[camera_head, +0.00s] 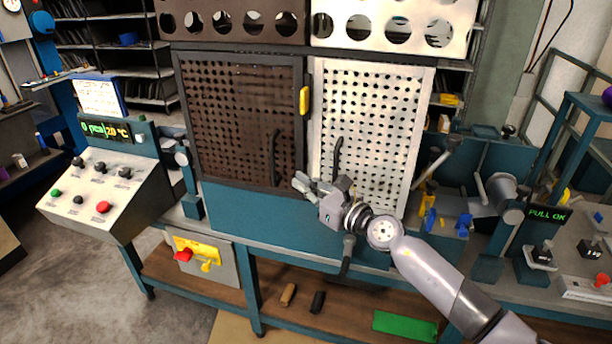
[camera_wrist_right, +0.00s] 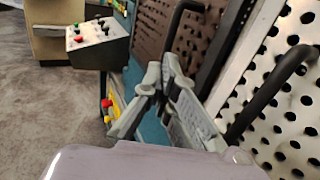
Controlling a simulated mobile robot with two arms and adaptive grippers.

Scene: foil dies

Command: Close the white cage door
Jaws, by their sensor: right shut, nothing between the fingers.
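The white cage door (camera_head: 385,125) is a perforated panel on the right of the cage, with a black bar handle (camera_head: 338,158) near its left edge. It also shows at the right of the right wrist view (camera_wrist_right: 290,115), with its handle (camera_wrist_right: 268,92) in front. I cannot tell exactly how far it stands from its frame. My left gripper is not in view.
The brown perforated door (camera_head: 225,125) is beside the white one, with a dark handle (camera_head: 274,158). A yellow latch (camera_head: 304,100) sits between the doors. A control panel (camera_head: 100,190) stands left; a bench with levers (camera_head: 470,210) is right.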

